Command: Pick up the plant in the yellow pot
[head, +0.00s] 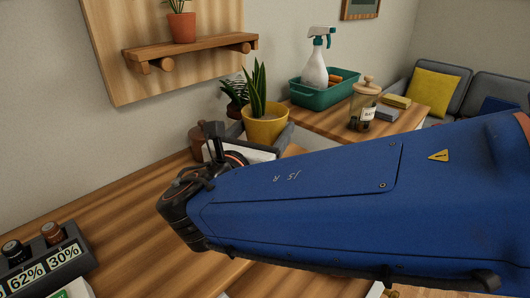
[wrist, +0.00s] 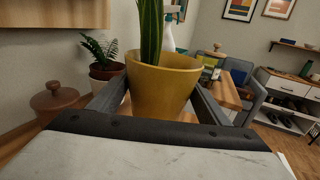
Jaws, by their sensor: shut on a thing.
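The plant in the yellow pot (head: 265,124) is a tall, green, spiky-leaved plant, upright behind the blue arm in the head view. In the wrist view the yellow pot (wrist: 160,88) fills the middle, between the two dark fingers of my gripper (wrist: 158,100). The fingers are shut on the pot, one at each side. The tops of the leaves are cut off by the wrist view's upper edge. The pot's base is hidden behind my gripper, so I cannot tell whether it touches the desk.
A fern in a pot (wrist: 104,58) and a brown lidded jar (wrist: 57,102) stand close at the left. A teal tray (head: 326,90) with a spray bottle (head: 314,66) and a glass jar (head: 364,102) stand behind. A wall shelf (head: 190,49) is above.

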